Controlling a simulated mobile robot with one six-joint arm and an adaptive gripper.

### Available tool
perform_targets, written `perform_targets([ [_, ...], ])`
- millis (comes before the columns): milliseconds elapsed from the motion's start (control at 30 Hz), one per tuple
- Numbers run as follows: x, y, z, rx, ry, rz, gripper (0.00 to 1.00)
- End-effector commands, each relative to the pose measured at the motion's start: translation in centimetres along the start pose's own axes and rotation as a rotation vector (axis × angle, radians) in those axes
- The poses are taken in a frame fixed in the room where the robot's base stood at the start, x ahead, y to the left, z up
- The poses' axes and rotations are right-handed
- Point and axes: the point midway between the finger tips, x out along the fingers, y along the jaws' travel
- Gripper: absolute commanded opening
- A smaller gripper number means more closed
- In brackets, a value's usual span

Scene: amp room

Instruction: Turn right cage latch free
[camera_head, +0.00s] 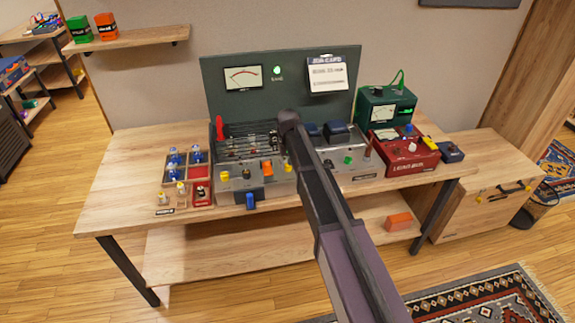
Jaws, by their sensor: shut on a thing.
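The amplifier (235,184) is a grey metal chassis on the wooden bench, with a dark green panel behind it. A low cage of metal bars (240,146) covers the left part of its top. My arm reaches in from the lower right, and its wrist hides the right end of the cage. My gripper (280,139) is down at that right end, mostly hidden, and shut on what appears to be the right cage latch. The latch itself and its angle are hidden. A red-handled tool (219,127) stands at the cage's left end.
Dark transformer blocks (336,132) stand right of my wrist. A wooden tray (172,196) of tubes is left of the amplifier. A red box (404,157) and a green meter box (386,107) stand at right.

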Motion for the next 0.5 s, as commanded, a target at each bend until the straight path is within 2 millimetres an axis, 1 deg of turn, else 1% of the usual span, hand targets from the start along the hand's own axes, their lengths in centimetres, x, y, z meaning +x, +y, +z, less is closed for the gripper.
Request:
perform_targets([
  [33,0.04,-0.02,0.28,0.000,-0.006,0.000,0.47],
  [67,0.04,-0.02,0.28,0.000,-0.005,0.000,0.56],
  [100,0.04,-0.02,0.25,0.000,-0.005,0.000,0.68],
  [133,0.03,-0.02,0.23,0.000,-0.004,0.000,0.76],
  [500,0.00,-0.02,0.05,-0.002,-0.001,0.000,0.76],
])
